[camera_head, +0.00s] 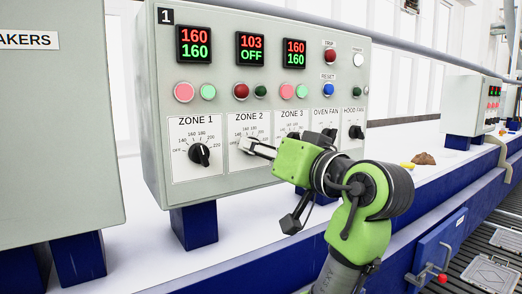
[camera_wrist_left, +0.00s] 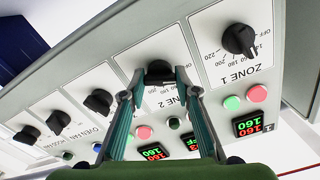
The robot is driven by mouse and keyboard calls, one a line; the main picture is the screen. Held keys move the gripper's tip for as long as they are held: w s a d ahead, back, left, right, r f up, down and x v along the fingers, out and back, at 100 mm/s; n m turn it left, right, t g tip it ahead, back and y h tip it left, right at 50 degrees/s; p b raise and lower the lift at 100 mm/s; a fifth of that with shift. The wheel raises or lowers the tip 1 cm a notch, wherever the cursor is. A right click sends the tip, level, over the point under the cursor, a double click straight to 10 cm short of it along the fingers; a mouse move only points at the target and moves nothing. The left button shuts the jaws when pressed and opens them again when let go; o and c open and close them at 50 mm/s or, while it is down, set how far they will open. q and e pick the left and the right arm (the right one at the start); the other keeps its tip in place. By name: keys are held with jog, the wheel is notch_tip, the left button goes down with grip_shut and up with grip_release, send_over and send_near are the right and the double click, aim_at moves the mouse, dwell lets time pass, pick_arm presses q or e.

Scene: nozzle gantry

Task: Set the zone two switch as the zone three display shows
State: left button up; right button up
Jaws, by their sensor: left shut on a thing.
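The zone three display (camera_head: 293,53) reads 160 in red over 160 in green. The zone two display (camera_head: 251,48) reads 103 over OFF. The zone two switch (camera_wrist_left: 160,72) is a black knob on a white plate (camera_head: 238,130). My left gripper (camera_head: 258,147) is at this knob. In the left wrist view its fingers (camera_wrist_left: 160,88) stand on both sides of the knob and are shut on it. The knob's pointer is hidden, so its setting cannot be read. My right gripper is not in view.
The zone one switch (camera_head: 199,155) is beside zone two, under a display (camera_head: 194,44) reading 160 over 160. The zone three switch (camera_wrist_left: 98,102) is on the other side, hidden by my arm in the head view. The hood fan switch (camera_head: 355,132) is further right.

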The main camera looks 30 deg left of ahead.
pick_arm(q)
jog(key=shift+r+m+p, duration=0.1)
jog(key=shift+m+p, duration=1)
jog(key=shift+m, duration=3.9)
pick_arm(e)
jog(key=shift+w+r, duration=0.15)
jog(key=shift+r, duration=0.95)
pick_arm(q)
jog(key=o, duration=1.1)
jog(key=shift+c, duration=0.2)
jog(key=shift+a, duration=0.25)
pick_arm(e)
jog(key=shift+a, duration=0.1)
pick_arm(q)
jog(key=shift+d, duration=0.15)
